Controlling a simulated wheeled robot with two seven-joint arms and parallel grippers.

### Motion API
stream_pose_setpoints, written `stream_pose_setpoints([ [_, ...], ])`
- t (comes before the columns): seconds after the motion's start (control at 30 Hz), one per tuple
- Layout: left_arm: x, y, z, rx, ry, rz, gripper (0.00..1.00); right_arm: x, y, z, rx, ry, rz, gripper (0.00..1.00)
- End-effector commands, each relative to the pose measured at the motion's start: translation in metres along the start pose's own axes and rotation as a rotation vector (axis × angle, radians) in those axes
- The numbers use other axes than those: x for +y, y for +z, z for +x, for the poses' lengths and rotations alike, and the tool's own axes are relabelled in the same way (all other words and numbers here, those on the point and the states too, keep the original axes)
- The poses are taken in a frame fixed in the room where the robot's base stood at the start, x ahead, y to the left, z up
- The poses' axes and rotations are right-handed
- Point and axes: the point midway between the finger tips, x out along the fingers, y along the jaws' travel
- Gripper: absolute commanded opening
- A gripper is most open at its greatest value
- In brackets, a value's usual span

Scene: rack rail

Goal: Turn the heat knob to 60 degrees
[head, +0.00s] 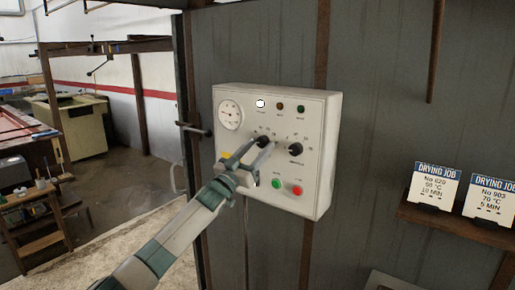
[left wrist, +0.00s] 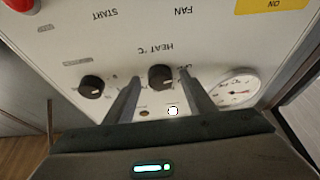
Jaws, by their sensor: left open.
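The heat knob (head: 263,141) is black and round, on the front of a white control box (head: 325,150). In the left wrist view, which is upside down, the heat knob (left wrist: 161,77) sits beside the "HEAT °C" lettering. My left gripper (head: 261,146) is open at the panel. Its fingertips (left wrist: 160,76) appear one on each side of the heat knob, with gaps visible; I cannot tell whether they touch it. The knob's exact setting is too small to read. My right gripper is not in view.
A second black knob (head: 295,148) sits to the right. A dial gauge (head: 229,114) is at upper left, with several lamps along the top. Green (head: 277,183) and red (head: 297,190) buttons are below. Drying job cards (head: 435,186) stand on a shelf (head: 450,222) at right.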

Motion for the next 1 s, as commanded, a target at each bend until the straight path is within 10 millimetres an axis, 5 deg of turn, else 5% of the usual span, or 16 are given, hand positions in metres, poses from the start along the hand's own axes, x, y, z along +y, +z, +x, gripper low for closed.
stream_pose_setpoints([
  [0.07, 0.000, 0.000, 0.000, 0.000, 0.000, 0.000, 0.48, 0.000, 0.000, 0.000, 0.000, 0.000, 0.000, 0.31],
  [0.23, 0.000, 0.000, 0.000, 0.000, 0.000, 0.000, 0.09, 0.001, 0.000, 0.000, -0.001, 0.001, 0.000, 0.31],
  [1.0, -0.004, 0.002, -0.001, -0.001, 0.093, 0.231, 0.09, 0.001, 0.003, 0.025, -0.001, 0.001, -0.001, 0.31],
])
